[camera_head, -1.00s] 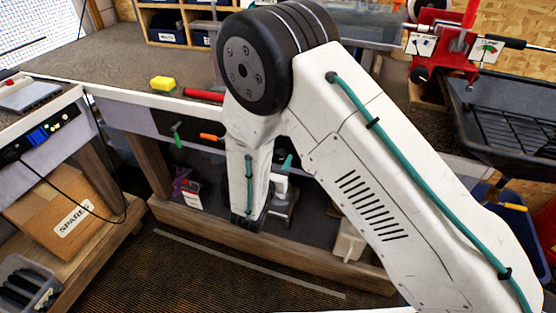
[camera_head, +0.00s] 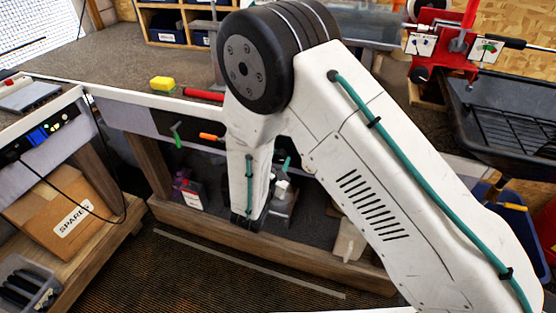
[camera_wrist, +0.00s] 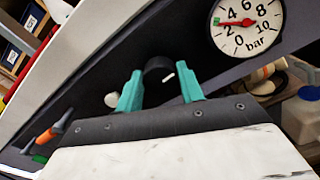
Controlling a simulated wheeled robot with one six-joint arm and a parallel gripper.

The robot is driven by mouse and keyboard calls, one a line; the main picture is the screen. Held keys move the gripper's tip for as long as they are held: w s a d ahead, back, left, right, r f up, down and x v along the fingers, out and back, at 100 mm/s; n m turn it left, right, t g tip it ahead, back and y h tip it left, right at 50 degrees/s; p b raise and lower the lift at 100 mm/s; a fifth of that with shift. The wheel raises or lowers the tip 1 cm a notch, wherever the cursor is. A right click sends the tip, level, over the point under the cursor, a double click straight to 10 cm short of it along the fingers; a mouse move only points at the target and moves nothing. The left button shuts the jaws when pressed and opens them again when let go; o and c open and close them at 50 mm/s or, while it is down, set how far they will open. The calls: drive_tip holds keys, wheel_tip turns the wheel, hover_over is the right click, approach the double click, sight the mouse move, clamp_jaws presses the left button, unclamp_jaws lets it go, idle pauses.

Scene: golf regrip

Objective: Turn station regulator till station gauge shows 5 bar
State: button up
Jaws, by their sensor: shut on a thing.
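The station gauge (camera_wrist: 248,22) is a white round dial marked in bar at the top right of the wrist view. Its red needle points left, between about 2 and 4, close to a small green mark at the rim. The station regulator (camera_wrist: 158,70) is a black round knob with a white index mark on the dark panel. My gripper (camera_wrist: 161,88) has its two teal fingers on either side of the knob and is shut on it. In the head view my arm hides the regulator and gauge; only a bit of teal finger shows.
An orange-handled tool (camera_wrist: 48,137) is left of my gripper in the wrist view. In the head view a yellow sponge (camera_head: 162,84) lies on the bench, near a red cylinder (camera_head: 203,94). A black tray (camera_head: 510,115) stands at the right. A spares box (camera_head: 65,210) sits lower left.

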drive_tip(key=m, duration=1.2)
drive_tip(key=shift+s+d+f, duration=0.1)
drive_tip(key=shift+m, duration=0.3)
idle(0.3)
drive_tip(key=o, duration=1)
drive_tip(key=v, duration=0.7)
drive_tip(key=shift+s, duration=0.4)
